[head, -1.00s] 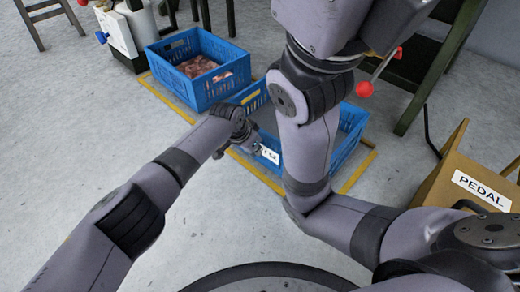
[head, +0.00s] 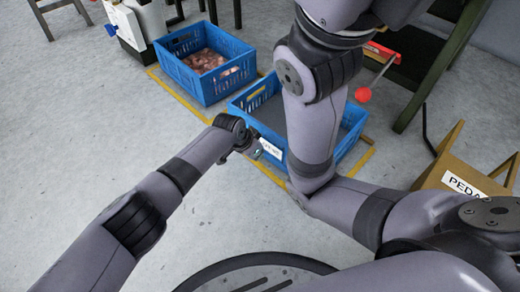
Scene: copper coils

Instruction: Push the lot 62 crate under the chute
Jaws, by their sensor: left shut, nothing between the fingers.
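A blue crate (head: 245,113) with a white label (head: 271,150) on its near side stands on the floor inside yellow tape; the label is too small to read. Its visible inside looks empty and grey; my right arm hides much of it. A second blue crate (head: 205,88) behind it to the left holds copper-coloured pieces (head: 204,60). My left gripper (head: 257,153) is shut and empty, low beside the near face of the labelled crate, just left of the label; I cannot tell whether it touches. My right gripper is out of view.
A wooden box marked PEDAL (head: 462,178) stands at the right. A red-knobbed lever (head: 364,94) and dark green legs (head: 440,68) are behind. A white machine (head: 131,24) stands at the upper left. The floor left of the crates is clear.

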